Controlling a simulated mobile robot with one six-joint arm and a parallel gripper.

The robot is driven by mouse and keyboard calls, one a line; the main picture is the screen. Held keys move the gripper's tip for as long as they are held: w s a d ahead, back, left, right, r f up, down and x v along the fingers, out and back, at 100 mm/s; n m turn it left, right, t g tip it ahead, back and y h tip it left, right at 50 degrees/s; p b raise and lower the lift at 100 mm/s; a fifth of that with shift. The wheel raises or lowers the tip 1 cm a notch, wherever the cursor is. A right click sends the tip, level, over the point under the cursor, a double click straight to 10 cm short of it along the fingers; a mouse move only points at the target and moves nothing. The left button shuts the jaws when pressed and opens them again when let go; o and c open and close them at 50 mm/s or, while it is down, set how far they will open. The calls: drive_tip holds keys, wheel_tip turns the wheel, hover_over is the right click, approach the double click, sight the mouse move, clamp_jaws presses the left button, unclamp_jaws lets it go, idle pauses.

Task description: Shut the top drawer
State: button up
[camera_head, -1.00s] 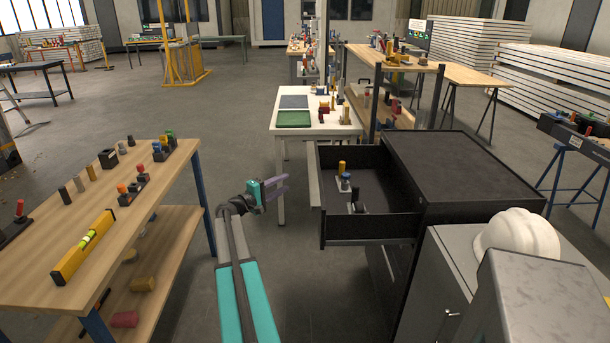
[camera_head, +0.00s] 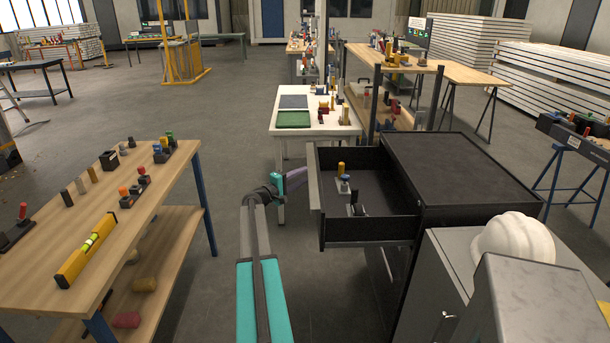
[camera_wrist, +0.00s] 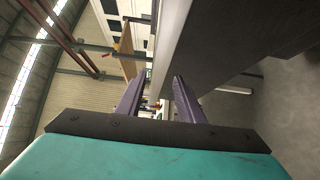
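The top drawer (camera_head: 378,229) of the dark cabinet (camera_head: 455,165) is pulled out to the left in the head view. Its grey front panel (camera_head: 314,190) faces left, and small parts lie inside. My gripper (camera_head: 303,177) is just left of that panel; its tips are partly hidden near the panel. In the wrist view the two purple fingers of my gripper (camera_wrist: 158,80) stand apart with a gap between them. A grey panel edge and a dark surface (camera_wrist: 225,40) fill the upper right there. I cannot tell whether the fingers touch the drawer.
A wooden bench (camera_head: 150,200) with a yellow level (camera_head: 86,250) stands at the left. A white table (camera_head: 290,130) is behind the gripper. A grey cabinet with a white helmet (camera_head: 515,236) is at the front right. The floor between bench and drawer is clear.

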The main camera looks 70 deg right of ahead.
drive_tip(key=shift+p+x, duration=0.3)
drive_tip(key=shift+x, duration=1.35)
